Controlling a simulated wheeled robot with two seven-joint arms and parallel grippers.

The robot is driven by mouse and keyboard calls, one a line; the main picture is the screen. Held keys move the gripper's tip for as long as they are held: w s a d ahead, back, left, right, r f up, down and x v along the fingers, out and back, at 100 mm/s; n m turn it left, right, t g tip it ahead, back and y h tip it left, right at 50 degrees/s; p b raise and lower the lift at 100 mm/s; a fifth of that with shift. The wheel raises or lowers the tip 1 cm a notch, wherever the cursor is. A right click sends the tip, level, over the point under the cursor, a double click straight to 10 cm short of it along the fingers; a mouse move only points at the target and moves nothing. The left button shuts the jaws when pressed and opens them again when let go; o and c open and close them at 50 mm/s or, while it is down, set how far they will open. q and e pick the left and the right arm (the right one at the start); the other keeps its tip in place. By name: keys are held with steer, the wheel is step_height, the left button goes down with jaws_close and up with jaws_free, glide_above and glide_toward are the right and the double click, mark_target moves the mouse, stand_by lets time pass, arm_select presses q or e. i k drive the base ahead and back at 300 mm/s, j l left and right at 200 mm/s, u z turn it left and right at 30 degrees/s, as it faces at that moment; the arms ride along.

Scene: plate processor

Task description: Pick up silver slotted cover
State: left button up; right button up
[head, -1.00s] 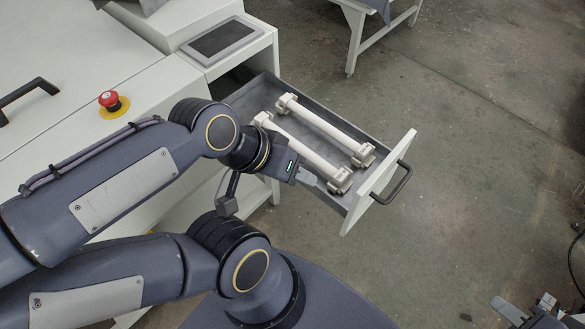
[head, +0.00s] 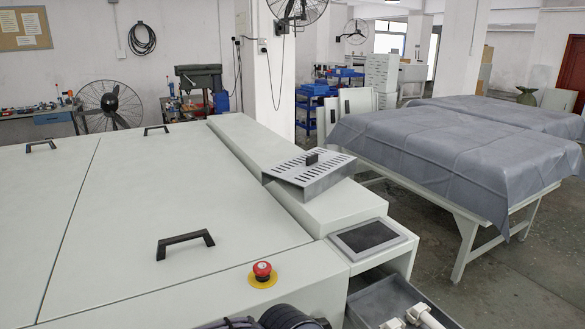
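The silver slotted cover (head: 306,177) rests on the raised ledge at the right side of the large white machine. It is a grey metal plate with rows of slots and a small black handle (head: 312,158) on top. It sits at an angle, with its right part reaching past the ledge's right edge. Neither gripper shows in the head view now. Only a dark part of my arm shows at the bottom edge, well below the cover.
The machine's white top (head: 150,200) has black handles and a red emergency button (head: 262,270). A screen (head: 370,236) sits before the cover. The open drawer (head: 385,300) holds white rollers at bottom right. A cloth-covered table (head: 440,145) stands right, with floor between.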

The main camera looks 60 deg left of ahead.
mark_target(316, 170)
steer(key=u, duration=1.85)
steer(key=l+u, duration=0.1)
steer(key=u, duration=0.35)
steer(key=k+l+u, duration=0.1)
steer(key=u, duration=0.35)
steer(key=l+u, duration=0.1)
steer(key=u, duration=0.4)
steer(key=k+u, duration=0.15)
steer(key=u, duration=0.75)
steer(key=k+l+u, duration=0.15)
steer(key=k+u, duration=1)
steer(key=k+l+u, duration=0.15)
steer(key=k+u, duration=0.25)
steer(key=k+l+u, duration=0.1)
steer(key=u, duration=0.25)
steer(key=k+u, duration=0.4)
steer(key=k+j+u, duration=0.15)
steer(key=k+u, duration=0.25)
steer(key=k+l+u, duration=0.15)
steer(key=k+u, duration=0.6)
steer(key=k, duration=0.3)
steer(key=k+j+u, duration=0.15)
steer(key=k+u, duration=0.25)
steer(key=k+l+u, duration=0.1)
steer(key=k+u, duration=0.65)
steer(key=k, duration=0.15)
steer(key=k+j+u, duration=0.2)
steer(key=k+u, duration=0.15)
steer(key=k, duration=0.15)
